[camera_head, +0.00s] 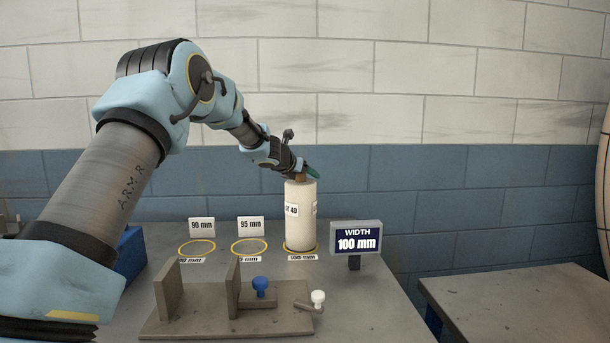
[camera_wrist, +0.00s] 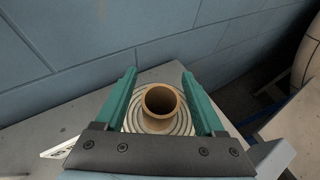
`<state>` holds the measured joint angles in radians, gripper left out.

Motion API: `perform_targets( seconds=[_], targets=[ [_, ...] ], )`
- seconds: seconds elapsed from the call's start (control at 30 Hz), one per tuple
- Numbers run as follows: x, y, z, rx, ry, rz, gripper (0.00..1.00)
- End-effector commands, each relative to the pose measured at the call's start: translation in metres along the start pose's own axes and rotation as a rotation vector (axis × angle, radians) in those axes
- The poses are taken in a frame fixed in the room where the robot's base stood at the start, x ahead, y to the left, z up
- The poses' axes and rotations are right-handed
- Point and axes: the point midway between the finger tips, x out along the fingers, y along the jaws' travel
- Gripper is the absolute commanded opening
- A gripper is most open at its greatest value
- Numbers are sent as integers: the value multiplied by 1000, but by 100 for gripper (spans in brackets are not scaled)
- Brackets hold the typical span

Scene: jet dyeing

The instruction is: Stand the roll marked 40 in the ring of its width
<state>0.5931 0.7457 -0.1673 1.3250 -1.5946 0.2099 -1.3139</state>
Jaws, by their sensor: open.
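The cream roll marked 40 (camera_head: 300,226) stands upright in the yellow ring labelled 100 mm (camera_head: 288,249). The display (camera_head: 357,240) reads WIDTH 100 mm. My gripper (camera_head: 308,174) is at the top of the roll. In the wrist view my gripper (camera_wrist: 168,92) is open, with one green finger on each side of the roll's brown core tube (camera_wrist: 160,103). The roll's wound end (camera_wrist: 138,122) shows around the tube, below the fingers. The sign behind the 100 mm ring is hidden by the roll.
Two empty rings, 90 mm (camera_head: 197,256) and 95 mm (camera_head: 250,254), lie to the left. A grey fixture (camera_head: 235,318) with upright plates, a blue knob and a white knob stands in front. A blue bin (camera_head: 130,255) is at left. A second table (camera_head: 510,300) is at right.

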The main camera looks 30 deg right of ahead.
Motion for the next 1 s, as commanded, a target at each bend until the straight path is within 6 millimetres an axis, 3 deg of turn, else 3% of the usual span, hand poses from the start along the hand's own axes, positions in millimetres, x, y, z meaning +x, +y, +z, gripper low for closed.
perform_targets(
  seconds=[0.27,0.7,1.0],
  targets=[
    [-9,1,1,0,-1,1,71],
    [-91,0,1,0,-1,2,71],
    [-120,0,2,0,-1,0,71]
  ],
)
